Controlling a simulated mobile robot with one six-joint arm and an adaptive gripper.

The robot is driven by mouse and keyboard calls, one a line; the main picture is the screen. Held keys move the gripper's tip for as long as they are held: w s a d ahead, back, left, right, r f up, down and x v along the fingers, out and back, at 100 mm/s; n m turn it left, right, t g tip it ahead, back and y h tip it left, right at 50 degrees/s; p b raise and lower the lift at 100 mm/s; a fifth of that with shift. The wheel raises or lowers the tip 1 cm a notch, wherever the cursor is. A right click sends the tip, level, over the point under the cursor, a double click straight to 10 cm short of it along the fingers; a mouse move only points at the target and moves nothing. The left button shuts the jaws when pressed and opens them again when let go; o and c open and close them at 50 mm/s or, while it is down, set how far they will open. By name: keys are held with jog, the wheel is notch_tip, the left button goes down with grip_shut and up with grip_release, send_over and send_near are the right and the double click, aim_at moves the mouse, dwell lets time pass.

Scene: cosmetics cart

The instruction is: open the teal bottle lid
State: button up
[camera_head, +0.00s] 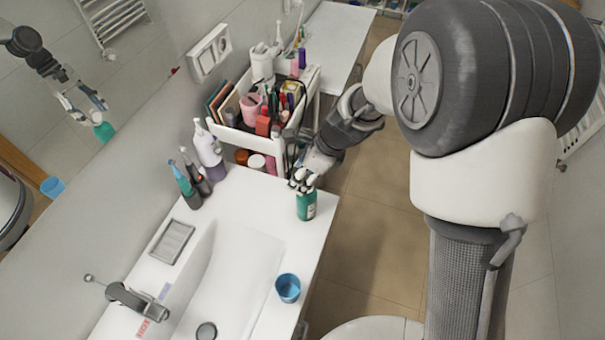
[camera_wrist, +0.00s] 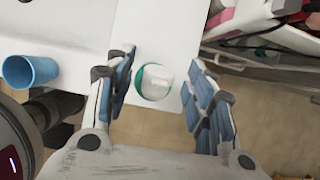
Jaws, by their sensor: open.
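The teal bottle (camera_head: 307,208) stands upright on the white counter near its right edge. In the wrist view I look down on it: its round white lid (camera_wrist: 159,82) is on top, with the teal body (camera_wrist: 141,76) showing at the side. My gripper (camera_head: 303,181) is over the top of the bottle and partly hides the lid in the head view. In the wrist view my gripper (camera_wrist: 160,88) is open, with one finger left and one right of the lid and a gap on both sides.
A blue cup (camera_head: 288,288) stands on the counter (camera_head: 245,205) in front of the bottle, beside the sink (camera_head: 235,262). Electric toothbrushes and a white bottle (camera_head: 208,152) stand at the back left. A cosmetics cart (camera_head: 240,137) full of items is behind. Floor lies right of the counter.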

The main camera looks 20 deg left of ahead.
jog(key=shift+c, duration=0.2)
jog(key=c, duration=1.1)
jog(key=shift+o, duration=0.2)
jog(key=p, duration=0.3)
jog(key=shift+a+r+h+p, duration=0.1)
jog(key=shift+r+h+p, duration=0.2)
jog(key=shift+r+p, duration=0.1)
jog(key=h+p, duration=0.1)
jog(key=p, duration=0.8)
jog(key=shift+a+h, duration=0.3)
jog(key=shift+a, duration=0.05)
jog(key=h+p, duration=0.1)
jog(key=p, duration=0.5)
jog(key=shift+a+f, duration=0.1)
jog(key=shift+a, duration=0.2)
jog(key=shift+f+h+p, duration=0.25)
jog(key=shift+h+p, duration=0.15)
jog(key=shift+p, duration=0.45)
jog(key=o, duration=1.1)
